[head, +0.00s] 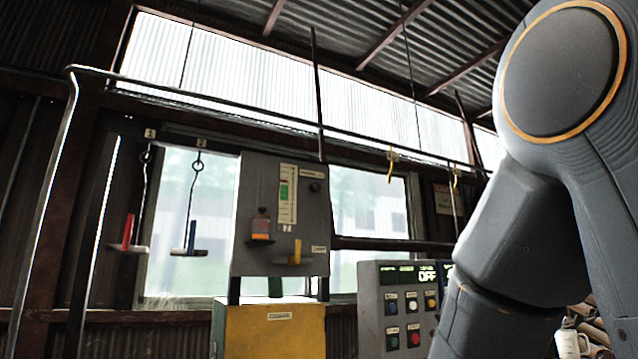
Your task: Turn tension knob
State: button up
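A grey upright panel (250,200) stands left of centre on a yellow cabinet (275,330). A small dark round knob (315,187) sits at its upper right under a small label that is too small to read; I cannot tell for certain that it is the tension knob. A vertical gauge (288,195) with a green band is to its left. My arm fills the right side of the view, and my gripper is out of view.
A control box (397,312) with coloured buttons and lit displays, one reading "OFF", stands right of the cabinet. Hangers (128,235) with coloured pieces hang from a rail (230,108) at left. A white mug (568,343) is at lower right.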

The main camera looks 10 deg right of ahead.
aim_at(315, 186)
jog(key=i, duration=1.1)
jog(key=z, duration=0.55)
